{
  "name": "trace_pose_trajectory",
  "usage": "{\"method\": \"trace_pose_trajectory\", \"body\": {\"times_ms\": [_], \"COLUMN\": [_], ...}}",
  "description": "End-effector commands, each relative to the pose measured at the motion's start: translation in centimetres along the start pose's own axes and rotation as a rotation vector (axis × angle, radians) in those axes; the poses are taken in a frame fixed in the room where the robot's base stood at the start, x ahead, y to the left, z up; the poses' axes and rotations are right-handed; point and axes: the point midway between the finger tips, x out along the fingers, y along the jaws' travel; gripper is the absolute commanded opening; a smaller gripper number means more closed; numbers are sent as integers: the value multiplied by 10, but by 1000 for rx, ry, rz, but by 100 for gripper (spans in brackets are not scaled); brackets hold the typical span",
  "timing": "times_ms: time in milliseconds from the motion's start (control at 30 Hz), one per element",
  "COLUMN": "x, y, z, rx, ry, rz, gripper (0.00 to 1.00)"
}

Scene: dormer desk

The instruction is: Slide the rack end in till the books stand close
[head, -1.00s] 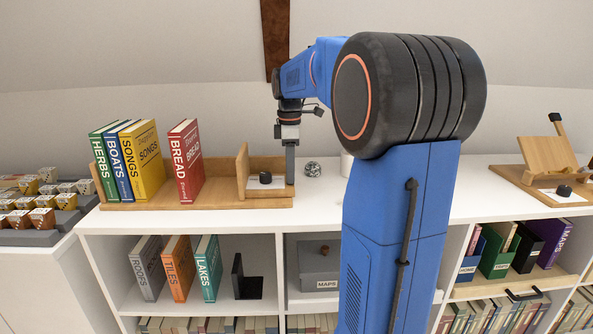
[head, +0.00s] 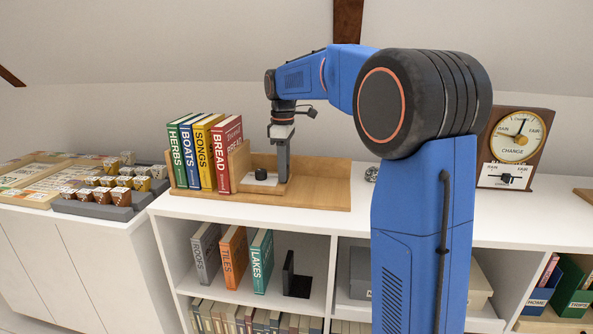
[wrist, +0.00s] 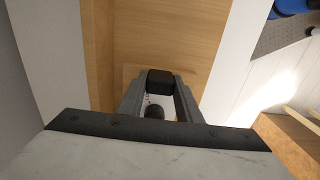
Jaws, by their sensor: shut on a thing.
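The wooden rack (head: 325,193) lies along the shelf top. The green HERBS (head: 177,155), blue BOATS (head: 187,160), yellow SONGS (head: 205,153) and red BREAD (head: 227,155) books stand upright and close together at its left. The rack end (head: 238,166), a wooden upright with a pale foot and black knob (head: 261,174), stands at BREAD's right side, apparently against it. My gripper (head: 283,178) is low over the rack end's foot, right of the knob, and shut on the rack end; the gripped part is unclear. The wrist view shows the fingers (wrist: 160,88) over wood.
The rack is bare right of my gripper. A crumpled silvery ball (head: 371,174) and a clock (head: 514,140) stand further right. Blocks on a grey tray (head: 100,208) are at left. Books and a black bookend (head: 295,278) are on the shelf below.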

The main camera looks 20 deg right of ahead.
Motion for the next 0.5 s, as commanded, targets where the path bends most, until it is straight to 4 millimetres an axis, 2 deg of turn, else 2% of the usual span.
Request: {"method": "trace_pose_trajectory", "body": {"times_ms": [400, 433, 500], "x": [-1, -1, -1], "y": [0, 0, 0], "z": [-4, -4, -4], "rx": [0, 0, 0], "ry": [1, 1, 1], "rz": [1, 1, 1], "gripper": [0, 36, 50]}}
